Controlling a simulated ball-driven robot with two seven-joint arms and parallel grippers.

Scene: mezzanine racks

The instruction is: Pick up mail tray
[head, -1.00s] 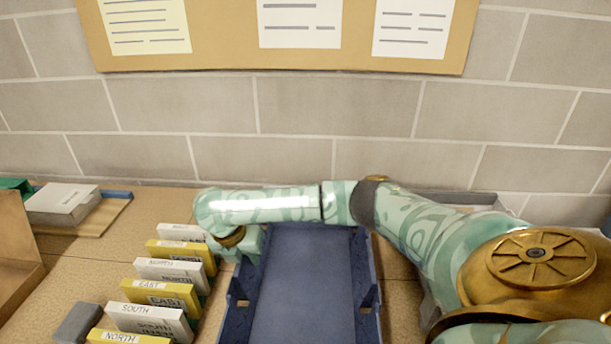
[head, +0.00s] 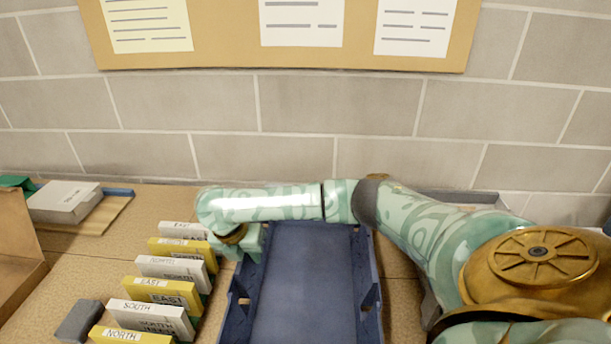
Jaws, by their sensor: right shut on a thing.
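The mail tray (head: 305,285) is a dark blue, shallow open tray with raised side walls and cut-outs in them. It lies in the middle foreground of the head view and looks empty; its near end is cut off by the picture's lower edge. My right arm reaches in from the right across the tray's far end. My right gripper (head: 245,256) is at the tray's far left corner, shut on its left wall; the fingertips are partly hidden. My left gripper is not in view.
A row of white and yellow labelled boxes (head: 172,267) stands close to the tray's left. A small grey block (head: 79,321) lies at the front left. A white box (head: 64,201) rests on a board at the back left. A brick wall (head: 300,130) closes off the back.

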